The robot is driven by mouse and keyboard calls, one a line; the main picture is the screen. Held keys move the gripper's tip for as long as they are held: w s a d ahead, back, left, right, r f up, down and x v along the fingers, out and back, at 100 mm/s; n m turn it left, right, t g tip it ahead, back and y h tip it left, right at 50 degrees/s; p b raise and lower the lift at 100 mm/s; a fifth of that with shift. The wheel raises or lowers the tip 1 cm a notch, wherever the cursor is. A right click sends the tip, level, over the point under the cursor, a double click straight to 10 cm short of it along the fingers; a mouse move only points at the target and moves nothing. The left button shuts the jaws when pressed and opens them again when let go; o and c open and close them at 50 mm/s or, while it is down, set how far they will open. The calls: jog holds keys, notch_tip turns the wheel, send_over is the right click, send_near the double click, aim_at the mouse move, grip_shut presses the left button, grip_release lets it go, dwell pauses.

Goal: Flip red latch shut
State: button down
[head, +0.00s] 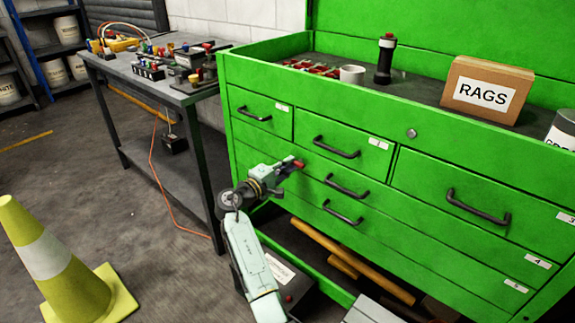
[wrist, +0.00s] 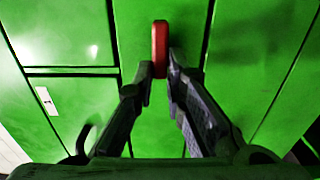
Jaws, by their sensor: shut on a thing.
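The red latch (wrist: 160,40) is a narrow upright bar with rounded ends, seen against the green drawer fronts in the wrist view. My gripper (wrist: 159,72) is shut on its lower part, one dark finger on each side. In the head view, the red latch (head: 299,164) is a small red piece at the tip of my gripper (head: 287,169), in front of the green tool cabinet (head: 270,165). The fingers hide part of the latch, and how it joins the cabinet cannot be seen.
Black drawer handles (head: 347,187) stick out close to my gripper. An open lower compartment (head: 345,297) holds wooden handles. A workbench (head: 140,75) with small parts stands left, with an orange cable (head: 165,190) below. A yellow cone (head: 55,265) stands front left.

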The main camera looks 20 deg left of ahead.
jog(key=c, duration=1.6)
grip_release()
jog(key=shift+c, duration=0.2)
jog(key=v, duration=1.2)
